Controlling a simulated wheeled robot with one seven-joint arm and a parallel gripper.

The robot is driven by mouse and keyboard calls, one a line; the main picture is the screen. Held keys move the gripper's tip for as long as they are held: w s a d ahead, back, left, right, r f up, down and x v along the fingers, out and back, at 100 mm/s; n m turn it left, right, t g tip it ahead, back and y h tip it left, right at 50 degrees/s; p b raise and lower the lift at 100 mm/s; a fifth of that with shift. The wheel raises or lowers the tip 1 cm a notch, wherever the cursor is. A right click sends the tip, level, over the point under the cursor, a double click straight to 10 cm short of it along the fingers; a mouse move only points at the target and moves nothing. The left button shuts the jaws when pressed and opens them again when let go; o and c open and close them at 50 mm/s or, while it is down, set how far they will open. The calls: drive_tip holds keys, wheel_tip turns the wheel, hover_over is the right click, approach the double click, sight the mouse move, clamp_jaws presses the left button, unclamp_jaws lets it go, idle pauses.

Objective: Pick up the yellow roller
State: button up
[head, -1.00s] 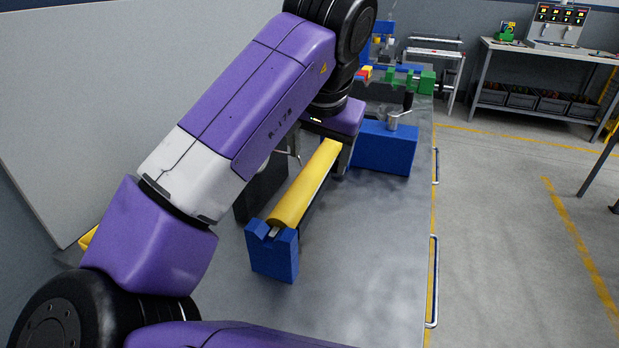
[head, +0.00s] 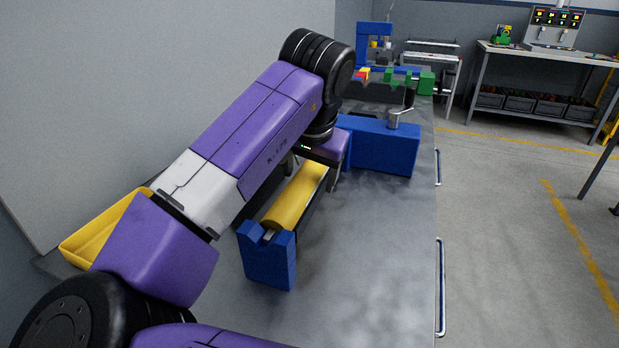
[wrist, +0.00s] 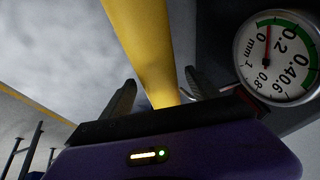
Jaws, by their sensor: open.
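The yellow roller (head: 298,197) lies lengthwise over the grey bench. Its near end rests in the notch of a blue V-block (head: 268,262); its far end is hidden under my gripper. My gripper (head: 314,174) is open over the far part of the roller, with one finger on each side. In the wrist view the roller (wrist: 146,45) runs between the two spread fingers of my gripper (wrist: 158,95). I cannot tell whether either finger touches it.
A round dial gauge (wrist: 276,57) is close to the right finger in the wrist view. A large blue block (head: 385,148) stands just right of my gripper. A yellow bin (head: 88,243) sits at the left by the wall. The bench's right front is clear.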

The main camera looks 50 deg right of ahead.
sight(309, 168)
clamp_jaws()
drive_tip(key=shift+r, duration=0.1)
idle(0.4)
wheel_tip(309, 168, up, 20)
drive_tip(key=p, duration=0.4)
